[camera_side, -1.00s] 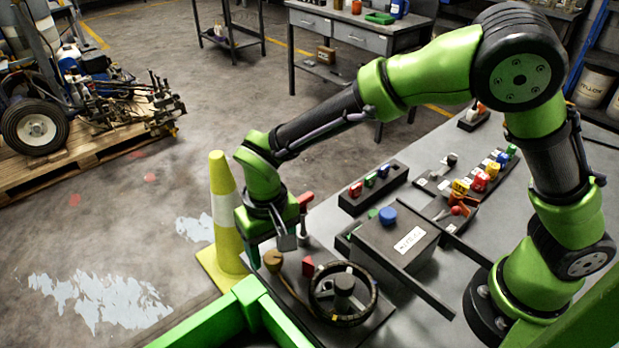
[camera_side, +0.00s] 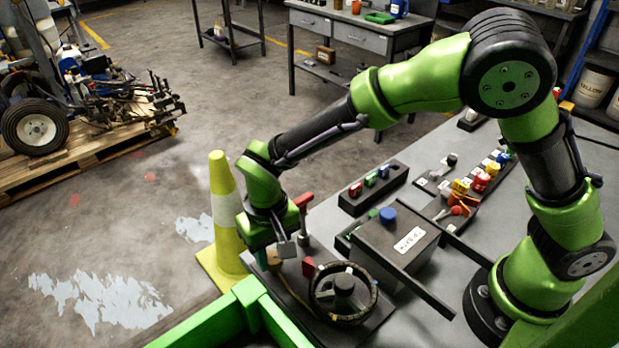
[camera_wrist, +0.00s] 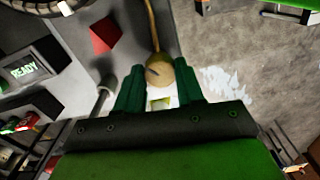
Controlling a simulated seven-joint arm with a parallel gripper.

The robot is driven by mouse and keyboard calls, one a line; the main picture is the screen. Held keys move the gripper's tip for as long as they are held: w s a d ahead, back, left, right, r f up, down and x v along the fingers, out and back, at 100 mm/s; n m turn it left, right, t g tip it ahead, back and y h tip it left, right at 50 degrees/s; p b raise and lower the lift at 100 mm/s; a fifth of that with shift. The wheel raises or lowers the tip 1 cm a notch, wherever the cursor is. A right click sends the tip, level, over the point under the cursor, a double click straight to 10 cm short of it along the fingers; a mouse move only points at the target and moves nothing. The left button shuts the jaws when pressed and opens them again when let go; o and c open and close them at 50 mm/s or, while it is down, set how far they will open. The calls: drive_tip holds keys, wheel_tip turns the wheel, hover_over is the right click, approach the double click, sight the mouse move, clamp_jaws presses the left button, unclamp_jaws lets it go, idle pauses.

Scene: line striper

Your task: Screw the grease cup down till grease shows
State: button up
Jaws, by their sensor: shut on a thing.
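The grease cup (camera_wrist: 160,75) is a round, brass-coloured cap with a dark mark on its face, at the end of a thin tan line (camera_wrist: 151,28). My gripper (camera_wrist: 158,88) is shut on it, with one green finger on each side in the wrist view. In the side view my gripper (camera_side: 264,262) is down at the left end of the dark base plate (camera_side: 290,305), and its fingers hide most of the cup. I cannot make out any grease at the cup.
A red-topped upright (camera_side: 303,205) stands just behind. A yellow-and-white cone (camera_side: 223,205) is close on the left. A box with a blue knob (camera_side: 388,215) stands further right.

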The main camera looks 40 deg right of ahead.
sight(273, 257)
drive_tip(key=shift+m, duration=0.3)
drive_tip(key=shift+m, duration=2.8)
drive_tip(key=shift+r, duration=0.1)
drive_tip(key=o, duration=1)
drive_tip(key=shift+o, duration=0.2)
wheel_tip(273, 257, up, 17)
